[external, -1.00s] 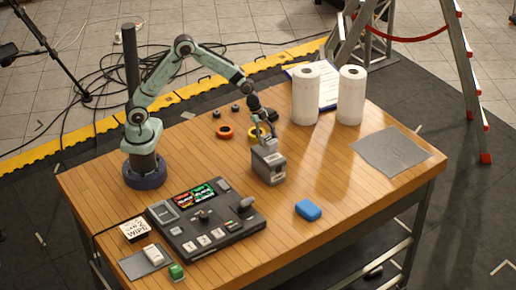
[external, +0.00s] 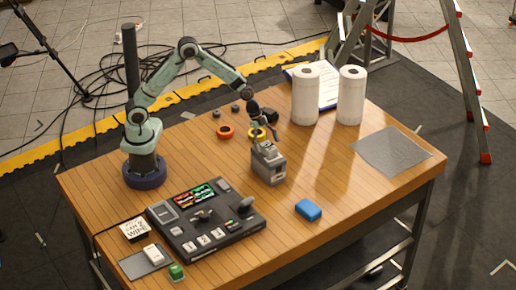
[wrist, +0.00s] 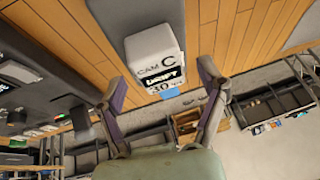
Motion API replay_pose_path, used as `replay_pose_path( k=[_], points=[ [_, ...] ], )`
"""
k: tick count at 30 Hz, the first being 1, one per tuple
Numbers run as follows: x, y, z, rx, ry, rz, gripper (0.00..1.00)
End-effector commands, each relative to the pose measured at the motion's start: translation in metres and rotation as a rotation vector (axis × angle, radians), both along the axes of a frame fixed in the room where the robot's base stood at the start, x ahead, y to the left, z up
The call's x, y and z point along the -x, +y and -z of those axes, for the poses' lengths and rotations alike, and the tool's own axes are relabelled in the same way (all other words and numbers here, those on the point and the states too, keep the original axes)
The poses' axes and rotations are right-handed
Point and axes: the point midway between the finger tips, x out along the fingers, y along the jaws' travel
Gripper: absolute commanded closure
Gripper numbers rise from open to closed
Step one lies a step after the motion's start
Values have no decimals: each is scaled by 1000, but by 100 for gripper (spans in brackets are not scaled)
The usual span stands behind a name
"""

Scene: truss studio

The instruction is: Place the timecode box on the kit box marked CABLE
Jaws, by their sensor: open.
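A grey box (external: 268,163) stands on the wooden table near its middle. In the wrist view a pale box (wrist: 153,48) carries a label reading CAM C, DRIFT and 30; it appears to be the same box and looks like the timecode box. My gripper (external: 257,142) is just above the grey box in the external view. In the wrist view my gripper (wrist: 162,72) is open, with one finger to each side of the labelled box's near end. I cannot tell whether the fingers touch it. I cannot make out a kit box marked CABLE in either view.
A dark control console (external: 207,222) lies at the front left. A blue block (external: 308,210) is at the front right. Two white rolls (external: 305,96) stand at the back, with tape rings (external: 226,132) to their left. A grey cloth (external: 392,152) lies at the right.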

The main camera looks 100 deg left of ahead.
Motion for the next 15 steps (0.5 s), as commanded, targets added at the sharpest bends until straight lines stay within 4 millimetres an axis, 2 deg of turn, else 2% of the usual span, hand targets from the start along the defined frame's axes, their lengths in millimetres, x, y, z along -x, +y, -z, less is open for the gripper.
replay_pose_path(
  k=[15],
  points=[
    [40,23,-92,-2,-4,-3,28]
  ],
)
